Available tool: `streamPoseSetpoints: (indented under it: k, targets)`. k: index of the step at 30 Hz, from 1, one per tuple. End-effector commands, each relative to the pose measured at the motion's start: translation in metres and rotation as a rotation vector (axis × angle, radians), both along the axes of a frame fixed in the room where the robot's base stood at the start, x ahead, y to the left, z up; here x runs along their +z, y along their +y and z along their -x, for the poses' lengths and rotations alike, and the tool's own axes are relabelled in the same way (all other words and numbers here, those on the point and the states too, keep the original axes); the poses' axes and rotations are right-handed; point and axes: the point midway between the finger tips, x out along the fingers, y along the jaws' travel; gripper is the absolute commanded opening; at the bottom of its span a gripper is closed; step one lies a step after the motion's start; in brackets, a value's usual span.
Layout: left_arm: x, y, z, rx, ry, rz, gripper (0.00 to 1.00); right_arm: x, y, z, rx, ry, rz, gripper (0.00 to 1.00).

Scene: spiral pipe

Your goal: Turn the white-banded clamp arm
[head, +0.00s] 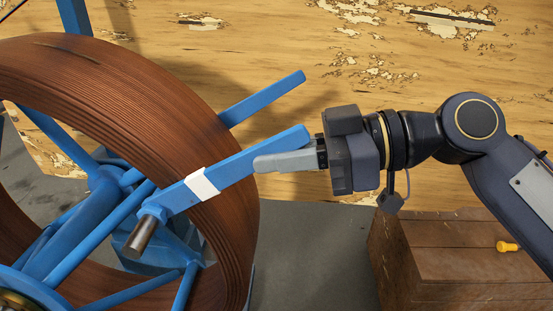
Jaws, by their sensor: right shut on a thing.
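The clamp arm (240,167) is a blue bar with a white band (202,184) around it. It slants from a blue collar with a metal pin at its lower left up to its free end at the upper right. It lies across the front of the brown coil (222,135). My right gripper (287,160) comes in from the right and is shut on the bar near its free end. One grey finger shows on the near side of the bar; the other is hidden behind it. My left gripper is not in view.
A second blue bar (262,98) sticks out from behind the coil, above the clamp arm. Blue spokes (95,225) fill the coil's middle. A wooden crate (445,265) with a yellow knob (507,247) stands at the lower right. The worn yellow wall (290,50) is behind.

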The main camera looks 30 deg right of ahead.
Motion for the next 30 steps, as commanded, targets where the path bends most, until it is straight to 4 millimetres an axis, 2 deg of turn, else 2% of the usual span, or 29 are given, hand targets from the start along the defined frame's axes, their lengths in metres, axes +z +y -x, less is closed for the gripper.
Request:
streamPoseSetpoints:
  k: [7,8,13,23,30]
  targets:
    - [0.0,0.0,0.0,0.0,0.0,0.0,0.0,0.0,0.0,0.0,0.0,0.0,0.0,0.0]
    - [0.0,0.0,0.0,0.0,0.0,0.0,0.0,0.0,0.0,0.0,0.0,0.0,0.0,0.12]
    - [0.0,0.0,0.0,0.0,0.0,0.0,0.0,0.0,0.0,0.0,0.0,0.0,0.0,0.33]
    - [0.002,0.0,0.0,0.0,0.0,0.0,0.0,0.002,-0.003,0.002,-0.001,-0.001,-0.001,0.33]
    - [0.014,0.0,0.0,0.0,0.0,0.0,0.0,0.013,-0.033,0.024,-0.003,-0.003,-0.003,0.33]
